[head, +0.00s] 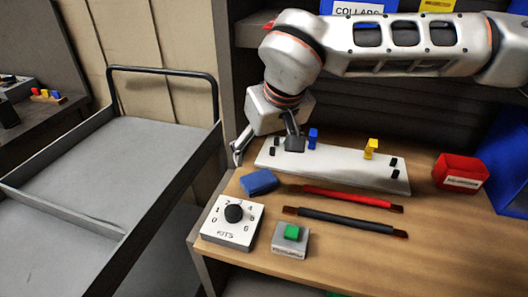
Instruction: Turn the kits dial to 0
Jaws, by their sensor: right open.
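The kits dial is a white box (217,236) with a black round knob (233,213) and printed numbers around it, at the front left corner of the wooden bench. The word KITS shows below the knob. I cannot tell which number the knob points to. My right gripper (266,151) is open and empty. It hangs above the bench's left side, behind the dial and apart from it, with its fingers spread. My left gripper is not in view.
A blue block (259,182) lies between dial and gripper. A green button box (291,239) stands right of the dial. Red (347,197) and black (346,220) bars, a white fixture (335,172) and a red box (460,173) occupy the bench (430,240). A grey cart (130,150) stands left.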

